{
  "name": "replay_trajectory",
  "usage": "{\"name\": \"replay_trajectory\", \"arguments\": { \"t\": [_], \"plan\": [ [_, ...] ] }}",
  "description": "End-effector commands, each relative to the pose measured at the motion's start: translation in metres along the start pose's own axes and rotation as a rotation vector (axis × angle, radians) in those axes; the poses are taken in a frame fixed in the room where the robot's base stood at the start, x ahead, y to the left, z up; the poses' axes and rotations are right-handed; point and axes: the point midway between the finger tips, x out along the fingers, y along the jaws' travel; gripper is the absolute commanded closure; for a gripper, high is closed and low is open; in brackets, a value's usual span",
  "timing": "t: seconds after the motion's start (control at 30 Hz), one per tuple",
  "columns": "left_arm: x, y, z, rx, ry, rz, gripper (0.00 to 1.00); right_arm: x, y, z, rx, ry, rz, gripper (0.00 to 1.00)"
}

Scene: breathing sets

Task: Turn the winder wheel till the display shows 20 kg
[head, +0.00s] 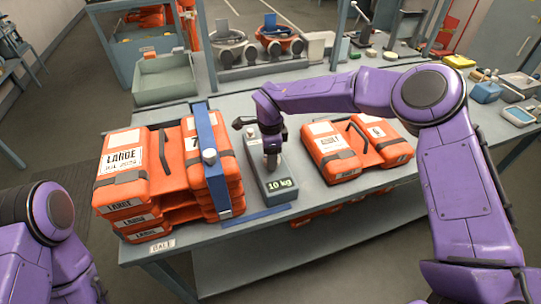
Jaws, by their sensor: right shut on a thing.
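The winder is a grey box (284,194) in the middle of the table, and its display (280,184) reads 10 kg. My right gripper (272,162) reaches down onto the top of this box from the far side. Its dark fingers are shut on a part there, which looks like the winder wheel; the wheel itself is mostly hidden by the gripper. A blue strap (211,150) runs over a stack of orange LARGE life jackets (122,178) just left of the winder. My left arm shows at the lower left; its gripper is out of the picture.
Another orange life jacket (331,150) lies right of the winder. A grey bin (166,82) and masks on a rack (232,56) stand behind. A BALE label (162,245) is on the table's front edge. The front right of the tabletop (350,202) is clear.

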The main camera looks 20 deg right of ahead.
Motion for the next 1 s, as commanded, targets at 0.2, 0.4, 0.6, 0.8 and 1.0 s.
{"name": "replay_trajectory", "arguments": {
  "t": [0.2, 0.4, 0.6, 0.8, 1.0],
  "plan": [
    [0.008, 0.001, 0.003, 0.000, 0.000, 0.000, 1.00, 0.002, -0.001, 0.000, 0.165, -0.002, 0.000, 0.77],
    [0.015, 0.001, 0.006, 0.000, 0.000, 0.000, 1.00, 0.001, -0.002, 0.000, 0.323, -0.002, -0.002, 0.77],
    [0.019, 0.002, 0.008, 0.000, 0.000, 0.000, 1.00, 0.001, -0.002, 0.000, 0.454, -0.002, -0.002, 0.77],
    [0.023, 0.002, 0.009, 0.000, 0.000, 0.000, 1.00, 0.000, -0.002, -0.001, 0.542, -0.002, 0.000, 0.77],
    [0.024, 0.002, 0.010, 0.000, 0.000, 0.000, 1.00, -0.001, -0.002, -0.001, 0.581, -0.001, -0.001, 0.77]
  ]
}}
